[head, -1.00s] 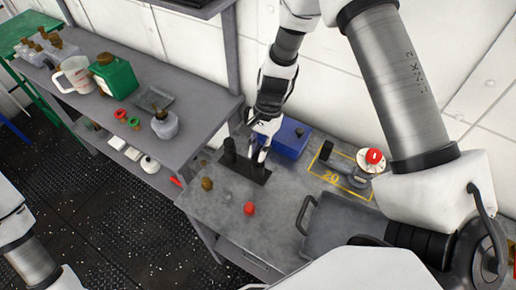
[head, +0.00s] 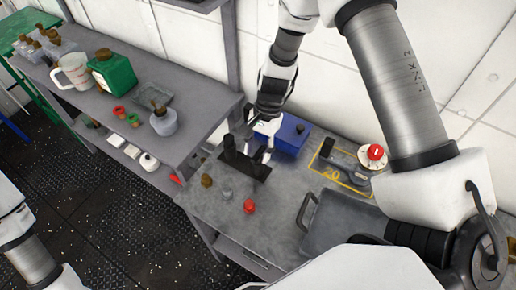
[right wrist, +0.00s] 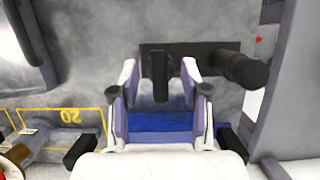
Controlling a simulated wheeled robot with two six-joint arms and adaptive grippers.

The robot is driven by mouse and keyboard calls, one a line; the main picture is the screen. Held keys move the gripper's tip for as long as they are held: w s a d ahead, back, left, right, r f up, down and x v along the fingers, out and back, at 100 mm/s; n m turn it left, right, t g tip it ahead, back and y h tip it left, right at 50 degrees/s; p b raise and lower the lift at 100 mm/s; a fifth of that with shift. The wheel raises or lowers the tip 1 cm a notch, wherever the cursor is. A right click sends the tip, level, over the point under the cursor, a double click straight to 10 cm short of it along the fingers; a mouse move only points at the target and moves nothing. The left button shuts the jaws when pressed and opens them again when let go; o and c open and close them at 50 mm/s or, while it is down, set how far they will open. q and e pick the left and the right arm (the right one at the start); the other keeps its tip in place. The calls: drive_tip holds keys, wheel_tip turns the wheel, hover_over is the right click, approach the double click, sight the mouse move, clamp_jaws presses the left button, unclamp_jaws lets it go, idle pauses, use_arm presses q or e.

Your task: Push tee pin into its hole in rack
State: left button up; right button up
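The rack (head: 262,174) is a dark flat plate with posts on the grey bench; it also shows in the right wrist view (right wrist: 203,57). A thick black post (head: 229,150) stands at its left end in the head view. A slimmer dark upright pin (right wrist: 160,78), apparently the tee pin, stands at the plate. My right gripper (head: 259,155) is open around it: in the right wrist view its fingers (right wrist: 160,95) lie on both sides, with gaps. Whether the pin is fully seated cannot be told. My left gripper is out of view.
A blue box (head: 291,136) stands right behind the right gripper. A red knob (head: 249,206) and a brown stopper (head: 207,180) lie in front of the rack. A grey tray (head: 345,220) and a red-topped device (head: 376,153) are to the right.

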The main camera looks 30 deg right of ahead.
drive_tip(key=shift+r, duration=0.1)
drive_tip(key=v, duration=1.1)
drive_tip(key=shift+r, duration=0.35)
drive_tip(key=shift+d, duration=0.1)
